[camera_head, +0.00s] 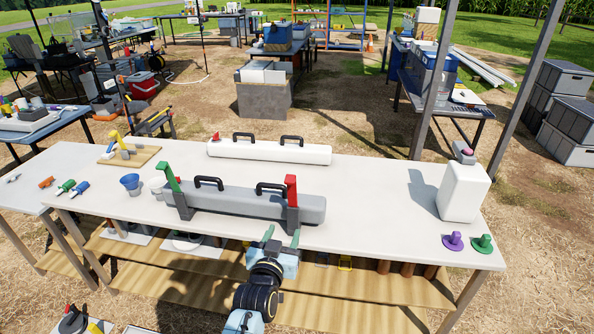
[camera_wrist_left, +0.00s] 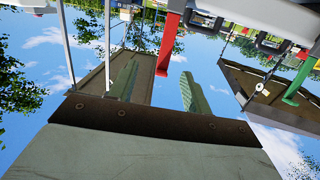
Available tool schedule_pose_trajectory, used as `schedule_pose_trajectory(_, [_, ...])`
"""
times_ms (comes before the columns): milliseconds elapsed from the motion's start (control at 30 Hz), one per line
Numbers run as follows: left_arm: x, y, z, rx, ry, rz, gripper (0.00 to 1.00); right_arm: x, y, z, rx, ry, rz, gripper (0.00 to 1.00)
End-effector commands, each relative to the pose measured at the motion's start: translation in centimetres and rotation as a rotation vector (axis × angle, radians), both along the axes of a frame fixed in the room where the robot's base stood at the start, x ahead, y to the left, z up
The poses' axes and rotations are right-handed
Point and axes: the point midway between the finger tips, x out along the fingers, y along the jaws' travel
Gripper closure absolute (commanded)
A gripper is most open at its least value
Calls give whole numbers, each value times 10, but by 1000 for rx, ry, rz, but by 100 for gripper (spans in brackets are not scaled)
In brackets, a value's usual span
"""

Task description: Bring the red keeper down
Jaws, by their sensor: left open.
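The red keeper (camera_head: 291,191) stands upright at the right end of a long grey case (camera_head: 245,205) on the white table. A green keeper (camera_head: 172,178) stands tilted at the case's left end. My left gripper (camera_head: 282,237) is open and empty at the table's front edge, just in front of and slightly left of the red keeper's grey bracket. In the left wrist view, which looks upside down, the red keeper (camera_wrist_left: 171,40) appears between the two green fingers (camera_wrist_left: 159,88), apart from them. The green keeper (camera_wrist_left: 300,80) is at the right there. My right gripper is not visible.
Two black handles (camera_head: 271,188) rise from the case, one close to the red keeper. A white tube (camera_head: 270,152) lies behind it. A white jug (camera_head: 463,190) and purple and green caps (camera_head: 453,241) are at the right. The tabletop between case and jug is clear.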

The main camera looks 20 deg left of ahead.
Motion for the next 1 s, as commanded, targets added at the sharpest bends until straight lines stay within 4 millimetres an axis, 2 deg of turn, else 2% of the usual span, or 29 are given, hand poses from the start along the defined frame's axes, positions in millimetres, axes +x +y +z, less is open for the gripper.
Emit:
schedule_pose_trajectory(33, [2, 6, 24, 1, -38, 21, 51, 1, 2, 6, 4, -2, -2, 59])
schedule_pose_trajectory(100, [3, 11, 42, 5, -71, 40, 51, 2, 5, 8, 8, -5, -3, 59])
schedule_pose_trajectory(200, [7, 16, 53, 7, -94, 52, 51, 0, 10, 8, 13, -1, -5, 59])
schedule_pose_trajectory(367, [26, 21, 53, 8, -96, 51, 51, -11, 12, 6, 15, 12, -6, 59])
schedule_pose_trajectory(533, [59, 29, 53, 8, -97, 51, 51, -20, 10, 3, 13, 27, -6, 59])
schedule_pose_trajectory(800, [107, 42, 52, 8, -95, 51, 51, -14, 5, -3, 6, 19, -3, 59])
schedule_pose_trajectory(1000, [127, 47, 51, 8, -93, 50, 51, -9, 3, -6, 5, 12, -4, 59])
